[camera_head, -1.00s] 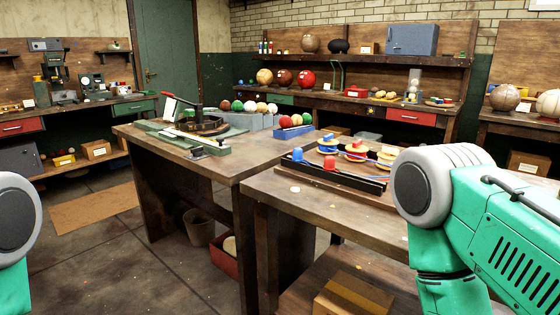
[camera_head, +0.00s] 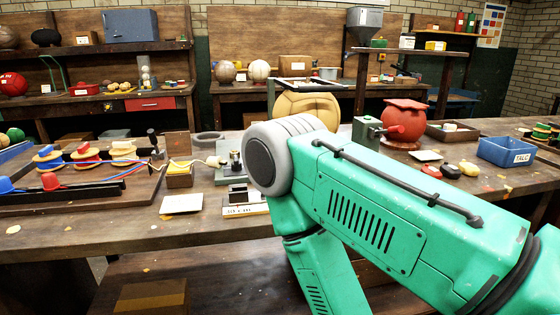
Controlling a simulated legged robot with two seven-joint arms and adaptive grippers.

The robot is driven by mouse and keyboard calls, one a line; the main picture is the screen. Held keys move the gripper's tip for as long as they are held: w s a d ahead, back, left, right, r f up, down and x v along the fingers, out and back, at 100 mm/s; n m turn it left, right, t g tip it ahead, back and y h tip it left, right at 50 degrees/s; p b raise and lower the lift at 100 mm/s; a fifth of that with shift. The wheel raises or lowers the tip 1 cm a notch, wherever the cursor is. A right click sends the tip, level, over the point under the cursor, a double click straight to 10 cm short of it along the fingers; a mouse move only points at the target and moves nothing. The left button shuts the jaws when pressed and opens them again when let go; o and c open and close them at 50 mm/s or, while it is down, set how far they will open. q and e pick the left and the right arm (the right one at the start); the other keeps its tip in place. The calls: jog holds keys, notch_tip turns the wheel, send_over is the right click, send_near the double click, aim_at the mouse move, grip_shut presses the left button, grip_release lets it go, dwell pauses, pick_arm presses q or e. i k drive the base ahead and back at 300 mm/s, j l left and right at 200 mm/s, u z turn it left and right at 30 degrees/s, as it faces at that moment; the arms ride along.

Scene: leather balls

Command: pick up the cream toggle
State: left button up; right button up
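A small cream piece (camera_head: 469,168), which looks like the cream toggle, lies on the workbench right of centre. A black piece (camera_head: 450,171) lies beside it on its left, and a red piece (camera_head: 431,170) lies left of that one. They are small in the view, so their exact shape is hard to tell. My green right arm crosses the lower right in front of the bench. Neither gripper is in view, so what they hold cannot be seen.
A blue bin (camera_head: 506,151) stands right of the cream piece. A red ball (camera_head: 405,119) on a stand and a shallow tray (camera_head: 453,131) stand behind. A white card (camera_head: 426,155) lies to the left. A board with coloured spools (camera_head: 86,153) is far left.

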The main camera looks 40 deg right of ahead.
aim_at(218, 162)
jog(key=z, duration=0.75)
